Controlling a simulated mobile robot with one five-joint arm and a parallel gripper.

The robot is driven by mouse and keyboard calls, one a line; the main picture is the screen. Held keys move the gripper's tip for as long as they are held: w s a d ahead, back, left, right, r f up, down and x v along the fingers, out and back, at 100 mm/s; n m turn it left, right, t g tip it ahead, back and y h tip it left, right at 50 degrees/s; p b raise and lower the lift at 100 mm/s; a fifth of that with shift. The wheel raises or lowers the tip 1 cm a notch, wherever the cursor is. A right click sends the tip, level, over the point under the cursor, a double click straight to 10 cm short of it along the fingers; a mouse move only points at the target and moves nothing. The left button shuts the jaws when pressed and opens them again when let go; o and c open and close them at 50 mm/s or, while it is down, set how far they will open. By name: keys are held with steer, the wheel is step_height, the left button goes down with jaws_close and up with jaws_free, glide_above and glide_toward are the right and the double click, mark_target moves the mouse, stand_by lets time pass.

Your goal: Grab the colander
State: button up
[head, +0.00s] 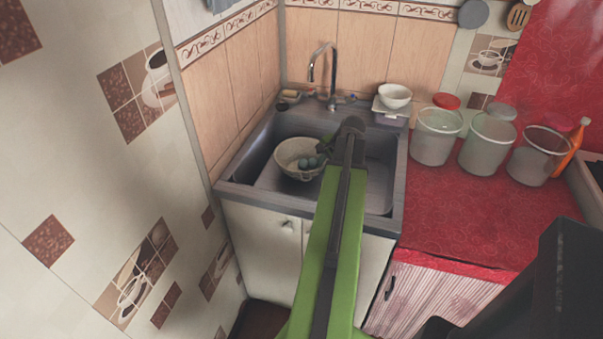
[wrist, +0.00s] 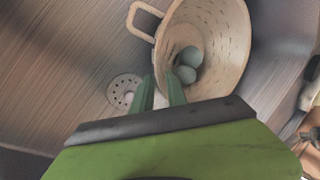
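The colander (head: 287,153) is a cream bowl with small holes, standing in the sink basin. In the wrist view the colander (wrist: 225,45) is at the upper middle, with a loop handle (wrist: 134,22) at its upper left. Two grey-green round things (wrist: 188,65) lie inside it. My gripper (wrist: 161,76) is at the colander's near left rim, its fingers a little apart, with the rim seeming to pass between them. I cannot tell whether they touch it. In the head view my arm partly covers the colander's right side, and the fingertips are hard to make out.
The grey sink (head: 375,190) surrounds the colander; its drain (wrist: 122,92) shows in the wrist view. A faucet (head: 322,65) stands behind. A white bowl (head: 395,95) is at the back right corner. Several clear containers (head: 436,138) stand on the red counter (head: 450,215).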

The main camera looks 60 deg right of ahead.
mark_target(319, 172)
steer(key=shift+w+f, duration=0.1)
steer(key=shift+f, duration=0.2)
steer(key=b+x, duration=0.4)
steer(key=x, duration=0.1)
steer(key=shift+d+f+b, duration=0.15)
steer(key=shift+f+b, duration=0.05)
steer(key=shift+b, duration=0.2)
steer(key=shift+r, duration=0.2)
jaws_close()
stand_by(0.6)
